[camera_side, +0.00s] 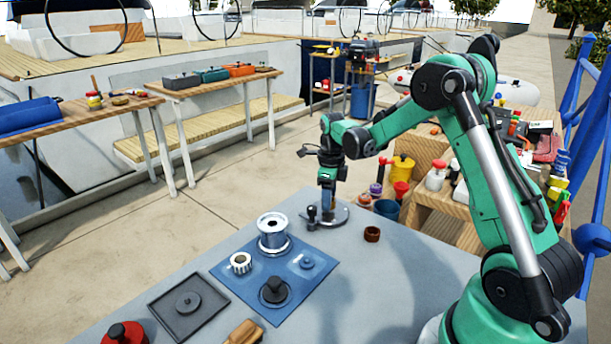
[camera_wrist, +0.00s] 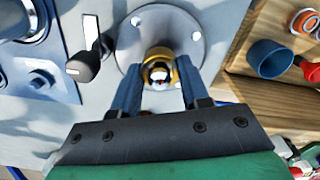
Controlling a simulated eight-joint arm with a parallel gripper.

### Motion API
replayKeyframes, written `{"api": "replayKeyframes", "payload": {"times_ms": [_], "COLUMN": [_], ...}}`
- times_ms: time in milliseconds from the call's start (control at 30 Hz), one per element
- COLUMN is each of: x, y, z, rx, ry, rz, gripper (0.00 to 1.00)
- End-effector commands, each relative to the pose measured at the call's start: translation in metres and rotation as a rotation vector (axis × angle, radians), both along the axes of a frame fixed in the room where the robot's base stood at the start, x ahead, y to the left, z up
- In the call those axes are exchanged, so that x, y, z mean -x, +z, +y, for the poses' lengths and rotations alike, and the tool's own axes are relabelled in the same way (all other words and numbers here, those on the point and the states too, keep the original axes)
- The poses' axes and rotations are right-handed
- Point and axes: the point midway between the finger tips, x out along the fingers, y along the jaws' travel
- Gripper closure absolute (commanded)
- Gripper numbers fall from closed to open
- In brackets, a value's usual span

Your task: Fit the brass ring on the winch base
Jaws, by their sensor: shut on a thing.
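The winch base (camera_side: 343,213) is a round grey metal flange with bolt holes on the grey worktop; it also shows in the wrist view (camera_wrist: 192,28). My gripper (camera_side: 327,208) points down over it. In the wrist view my gripper (camera_wrist: 159,78) has its two blue fingers closed on either side of the brass ring (camera_wrist: 151,53). The ring is over the middle of the flange, with a dark and shiny centre showing inside it. I cannot tell whether it is seated or just above. In the side view the fingers hide the ring.
A black-knobbed lever (camera_side: 312,214) stands close left of the base. A small brown ring (camera_side: 372,234) lies to the right. A black tray (camera_side: 207,301) is at front left.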

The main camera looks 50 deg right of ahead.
Motion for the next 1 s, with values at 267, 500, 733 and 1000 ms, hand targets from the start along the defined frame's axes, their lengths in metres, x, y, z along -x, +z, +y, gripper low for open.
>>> {"api": "replayKeyframes", "payload": {"times_ms": [267, 500, 733, 1000], "x": [0.000, 0.000, 0.000, 0.000], "y": [-0.004, -0.004, -0.008, -0.012], "z": [0.000, 0.000, 0.000, 0.000], "rx": [0.000, 0.000, 0.000, 0.000], "ry": [0.000, 0.000, 0.000, 0.000], "rz": [0.000, 0.000, 0.000, 0.000], "gripper": [1.00, 1.00, 1.00, 0.34]}}
